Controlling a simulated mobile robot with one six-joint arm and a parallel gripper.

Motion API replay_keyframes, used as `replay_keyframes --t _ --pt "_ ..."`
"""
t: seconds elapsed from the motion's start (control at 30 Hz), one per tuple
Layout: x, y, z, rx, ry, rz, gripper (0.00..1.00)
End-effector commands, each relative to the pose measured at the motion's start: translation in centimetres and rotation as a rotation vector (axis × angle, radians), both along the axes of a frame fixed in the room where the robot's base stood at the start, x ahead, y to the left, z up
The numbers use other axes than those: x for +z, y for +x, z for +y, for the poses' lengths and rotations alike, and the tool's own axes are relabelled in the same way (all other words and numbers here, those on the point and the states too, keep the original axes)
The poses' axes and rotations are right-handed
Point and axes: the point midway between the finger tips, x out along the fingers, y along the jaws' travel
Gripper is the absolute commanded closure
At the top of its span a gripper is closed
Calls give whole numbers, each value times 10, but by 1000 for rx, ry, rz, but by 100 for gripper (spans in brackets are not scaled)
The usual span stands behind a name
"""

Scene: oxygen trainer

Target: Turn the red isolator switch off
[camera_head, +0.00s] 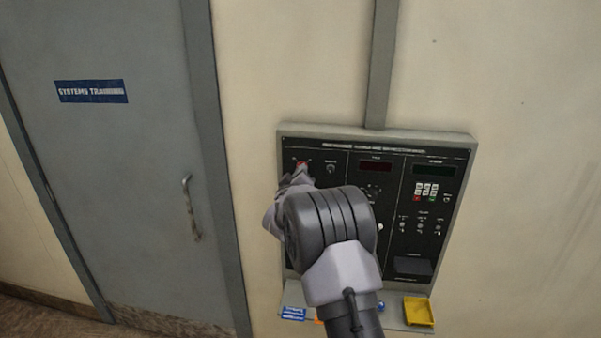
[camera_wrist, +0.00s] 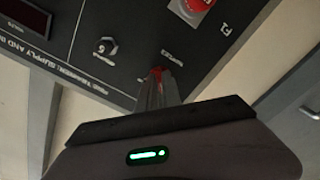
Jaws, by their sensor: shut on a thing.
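The red isolator switch (camera_head: 302,163) is a small red lever at the upper left of the dark control panel. Most of it is hidden by my gripper in the head view. In the wrist view a bit of its red (camera_wrist: 156,73) shows at the fingertips. My gripper (camera_head: 299,171) is at the switch, its fingers (camera_wrist: 158,84) closed together on it. The switch's exact angle is hard to tell.
The panel (camera_head: 376,215) hangs on the wall with a black knob (camera_head: 331,169), a keypad (camera_head: 427,192) and displays. The wrist view shows a red button (camera_wrist: 192,8). A shelf below holds a yellow tray (camera_head: 418,312). A grey door (camera_head: 120,180) stands left.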

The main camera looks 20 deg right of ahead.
Motion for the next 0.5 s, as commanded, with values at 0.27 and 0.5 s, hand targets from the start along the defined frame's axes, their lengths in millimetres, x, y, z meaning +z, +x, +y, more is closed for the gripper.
replay_keyframes --t 0.27,0.5 --pt "0 0 0 0 -7 4 100" --pt "0 0 0 0 -6 4 78"
